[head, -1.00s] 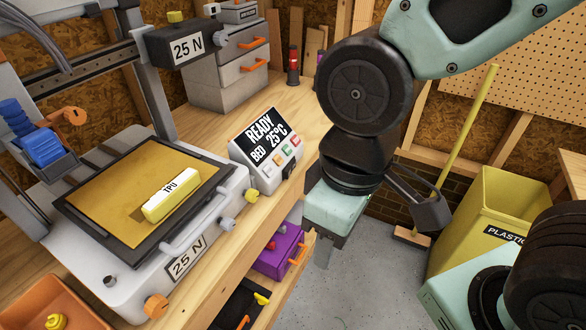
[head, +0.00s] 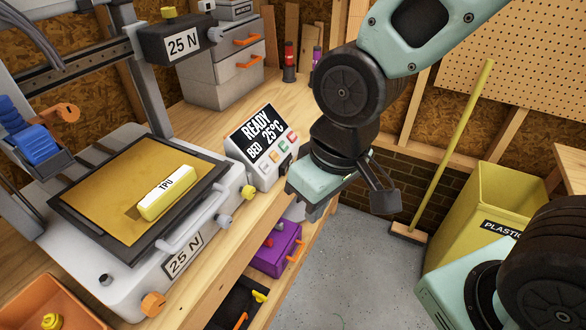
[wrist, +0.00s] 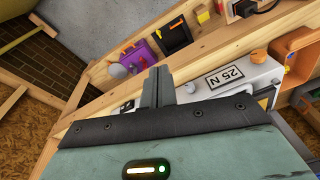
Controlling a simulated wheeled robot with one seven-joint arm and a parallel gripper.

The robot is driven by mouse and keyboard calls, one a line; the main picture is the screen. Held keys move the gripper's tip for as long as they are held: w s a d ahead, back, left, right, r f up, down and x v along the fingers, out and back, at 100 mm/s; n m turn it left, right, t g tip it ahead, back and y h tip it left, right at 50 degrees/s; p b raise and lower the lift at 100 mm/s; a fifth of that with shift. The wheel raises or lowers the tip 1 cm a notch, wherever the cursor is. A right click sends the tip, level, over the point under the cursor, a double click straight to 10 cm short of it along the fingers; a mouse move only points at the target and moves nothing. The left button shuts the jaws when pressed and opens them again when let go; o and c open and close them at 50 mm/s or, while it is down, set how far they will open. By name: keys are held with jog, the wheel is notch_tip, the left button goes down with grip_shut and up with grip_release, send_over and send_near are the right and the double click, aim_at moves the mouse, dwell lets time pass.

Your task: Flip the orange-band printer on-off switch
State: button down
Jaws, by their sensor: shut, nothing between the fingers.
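A printer (head: 130,275) with a white base stands on the bench at the left in the head view, with a "25 N" plate on its front. Its control box (head: 262,150) shows "READY BED 25°C" above several coloured buttons. A small dark part (head: 285,164) sits low on the box's right side; I cannot tell whether it is the on-off switch. I cannot make out an orange band. My gripper (head: 316,213) is shut and empty, just right of the control box by the bench edge. In the wrist view its fingers (wrist: 157,83) are together, left of the "25 N" plate (wrist: 226,77).
A yellow TPU block (head: 166,197) lies on the print bed. A purple box (head: 277,250) sits on the shelf below the bench. Grey drawers (head: 215,75) stand behind.

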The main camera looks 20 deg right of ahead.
jog(key=w+d+f+m+t, duration=0.3)
jog(key=w+d+f+m, duration=0.1)
jog(key=w, duration=0.5)
jog(key=w+d+f+m+t+b, duration=0.1)
jog(key=w+d+f+m, duration=0.3)
jog(key=w, duration=0.5)
jog(key=d+m+t, duration=0.1)
jog(key=d+m, duration=0.1)
jog(key=d, duration=0.1)
jog(key=shift+f+m+t+y, duration=0.3)
jog(key=shift+f+t+y, duration=0.05)
jog(key=shift+t+y, duration=0.05)
jog(key=w+a+f+p, duration=0.1)
jog(key=w+a+f, duration=0.4)
jog(key=w+f, duration=0.3)
jog(key=shift+p, duration=0.3)
